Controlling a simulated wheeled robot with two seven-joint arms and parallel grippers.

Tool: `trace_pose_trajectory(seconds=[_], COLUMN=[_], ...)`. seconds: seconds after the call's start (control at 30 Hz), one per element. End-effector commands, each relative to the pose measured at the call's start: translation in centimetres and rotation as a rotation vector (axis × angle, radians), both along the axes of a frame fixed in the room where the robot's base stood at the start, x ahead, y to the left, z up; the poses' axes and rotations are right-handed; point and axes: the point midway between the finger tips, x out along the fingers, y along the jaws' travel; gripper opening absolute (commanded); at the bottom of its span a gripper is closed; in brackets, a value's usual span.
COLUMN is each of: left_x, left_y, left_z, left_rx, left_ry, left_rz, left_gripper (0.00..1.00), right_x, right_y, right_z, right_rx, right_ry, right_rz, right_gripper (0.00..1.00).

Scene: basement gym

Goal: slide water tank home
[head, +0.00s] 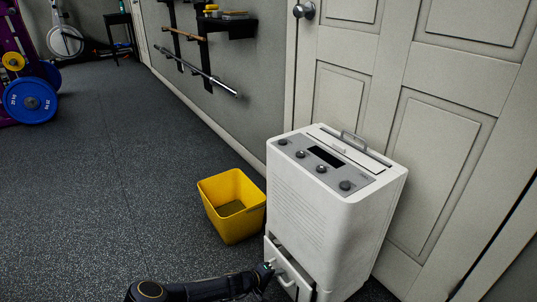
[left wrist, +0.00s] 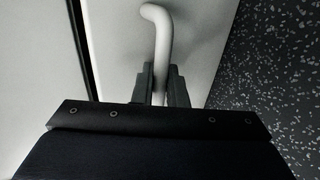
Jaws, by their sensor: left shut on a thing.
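The water tank (head: 303,291) is a white drawer low in the front of the white dehumidifier (head: 315,215). It stands out somewhat from the body, with a dark gap along its upper edge. In the left wrist view its pale front (left wrist: 115,40) carries a white bar handle (left wrist: 158,25). My left gripper (head: 270,267) is at the tank front; its fingers (left wrist: 160,85) are shut around the handle. How far out the tank sits is hard to judge from here. My right gripper is not in view.
A yellow bin (head: 232,205) stands on the floor just left of the dehumidifier. A white panelled door (head: 435,150) is close behind it. A wall rack with bars (head: 205,75) and blue weight plates (head: 30,101) are farther off. The dark speckled floor (head: 110,200) at left is clear.

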Motion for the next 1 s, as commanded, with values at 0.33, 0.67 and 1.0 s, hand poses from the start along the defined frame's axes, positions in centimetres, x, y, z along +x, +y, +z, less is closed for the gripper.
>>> trace_pose_trajectory(seconds=[0.33,0.67,1.0], left_x=[0.4,1.1,1.4], left_y=[-1.5,-2.5,-3.0], left_z=[-0.4,-0.4,-0.4], left_rx=[0.003,0.005,0.003], left_ry=[0.005,0.004,0.004], left_rz=[-0.004,-0.003,-0.004], left_gripper=[0.00,0.00,0.00], right_x=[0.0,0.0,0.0], right_y=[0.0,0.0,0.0], right_z=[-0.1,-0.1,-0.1], right_rx=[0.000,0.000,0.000], right_ry=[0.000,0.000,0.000], right_rz=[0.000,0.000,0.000], right_gripper=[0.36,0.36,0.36])
